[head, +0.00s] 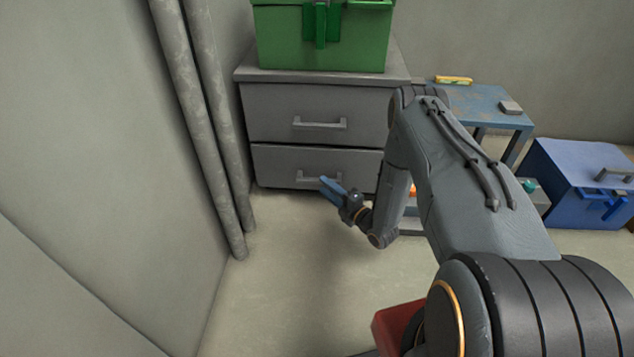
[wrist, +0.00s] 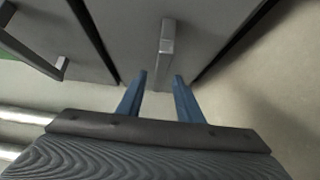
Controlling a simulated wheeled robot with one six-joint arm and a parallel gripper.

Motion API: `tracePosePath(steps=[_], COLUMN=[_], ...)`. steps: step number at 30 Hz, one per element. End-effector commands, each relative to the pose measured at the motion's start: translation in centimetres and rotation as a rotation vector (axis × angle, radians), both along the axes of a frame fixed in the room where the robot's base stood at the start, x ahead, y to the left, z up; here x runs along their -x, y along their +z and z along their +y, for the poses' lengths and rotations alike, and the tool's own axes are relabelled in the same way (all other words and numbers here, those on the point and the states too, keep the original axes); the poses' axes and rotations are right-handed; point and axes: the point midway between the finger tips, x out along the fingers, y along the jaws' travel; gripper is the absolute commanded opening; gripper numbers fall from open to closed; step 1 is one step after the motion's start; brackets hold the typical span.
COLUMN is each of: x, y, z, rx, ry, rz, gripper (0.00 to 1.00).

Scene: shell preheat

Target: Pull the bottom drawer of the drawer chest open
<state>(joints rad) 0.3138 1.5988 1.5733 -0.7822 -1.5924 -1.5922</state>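The grey drawer chest (head: 249,104) stands against the back wall with two drawers, both shut. Its bottom drawer (head: 274,168) has a grey bar handle (head: 308,177), which also shows in the wrist view (wrist: 166,50). My gripper (head: 326,181) has blue fingers and is in front of this handle, overlapping its right part in the head view. In the wrist view my gripper (wrist: 160,78) is open, its fingertips apart near the handle's near end. The handle lines up with the gap between them. I cannot tell whether the fingers touch it.
A green toolbox (head: 275,40) sits on the chest. The top drawer has its own handle (head: 320,124). Grey pipes (head: 205,100) run along the wall at left. A blue table (head: 480,102) and blue toolbox (head: 570,180) stand at right. The floor before the chest is clear.

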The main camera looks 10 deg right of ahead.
Motion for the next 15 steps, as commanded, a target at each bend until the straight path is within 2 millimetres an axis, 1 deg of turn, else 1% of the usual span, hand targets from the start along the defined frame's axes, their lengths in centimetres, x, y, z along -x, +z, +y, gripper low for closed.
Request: tracePosePath(steps=[1, 6, 10, 15], x=[-0.9, -2.9, -3.8, -4.1], y=[-0.2, -0.2, -0.1, 0.0], z=[0.5, 1.6, 2.1, 2.4], rx=[0.002, 0.001, 0.000, 0.000], ry=[0.002, 0.002, 0.002, 0.004], rz=[-0.003, 0.000, -0.001, -0.001], gripper=[0.33, 0.33, 0.33, 0.33])
